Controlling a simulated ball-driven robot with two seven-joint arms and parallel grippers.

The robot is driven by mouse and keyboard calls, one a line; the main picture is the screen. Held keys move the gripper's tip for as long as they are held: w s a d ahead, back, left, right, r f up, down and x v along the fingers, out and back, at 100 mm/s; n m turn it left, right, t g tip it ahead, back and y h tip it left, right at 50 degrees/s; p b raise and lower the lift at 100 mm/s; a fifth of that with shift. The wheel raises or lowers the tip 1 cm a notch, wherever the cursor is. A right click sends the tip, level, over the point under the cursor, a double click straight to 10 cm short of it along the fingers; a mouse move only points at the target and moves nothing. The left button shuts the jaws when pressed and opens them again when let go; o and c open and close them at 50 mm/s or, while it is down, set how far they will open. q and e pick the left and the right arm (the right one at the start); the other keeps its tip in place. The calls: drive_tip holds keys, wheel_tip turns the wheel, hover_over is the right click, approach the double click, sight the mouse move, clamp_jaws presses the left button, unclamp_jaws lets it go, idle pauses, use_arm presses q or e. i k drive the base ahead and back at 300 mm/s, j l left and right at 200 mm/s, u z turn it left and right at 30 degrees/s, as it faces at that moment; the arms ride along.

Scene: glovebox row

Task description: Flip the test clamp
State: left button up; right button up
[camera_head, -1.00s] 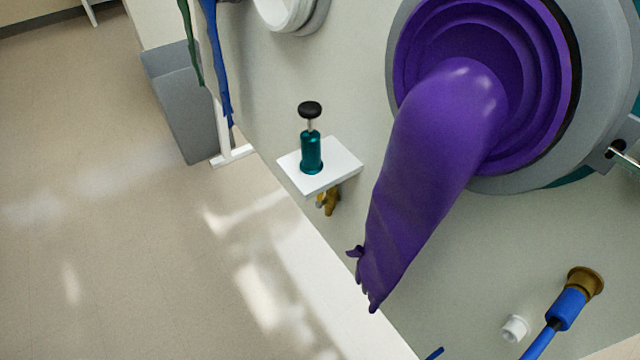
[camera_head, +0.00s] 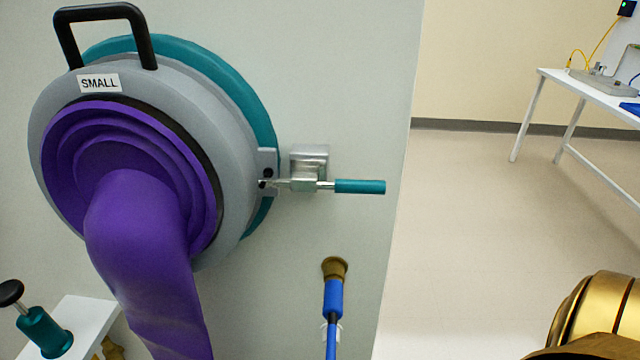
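A clamp with a teal handle (camera_head: 360,187) sits at the right edge of the round grey port ring (camera_head: 225,110) on the pale panel. Its metal body (camera_head: 304,184) is fixed by a square metal mount, and its handle points right, roughly level. Its thin left end reaches a tab on the ring. The ring carries a black handle and a label reading "SMALL". A purple glove (camera_head: 140,240) hangs out of the port. No gripper fingers are in view. A gold part at the lower right corner is my own arm, apart from the clamp.
A blue hose connector with a brass collar (camera_head: 334,268) sticks out below the clamp. A teal plunger (camera_head: 42,333) stands on a white shelf (camera_head: 85,320) at lower left. A white table (camera_head: 590,95) stands far right; the floor between is clear.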

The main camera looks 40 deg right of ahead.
sight(339, 186)
drive_tip(key=k+l+z, duration=0.1)
drive_tip(key=z, duration=0.35)
drive_tip(key=l+z, duration=0.2)
drive_tip(key=z, duration=0.2)
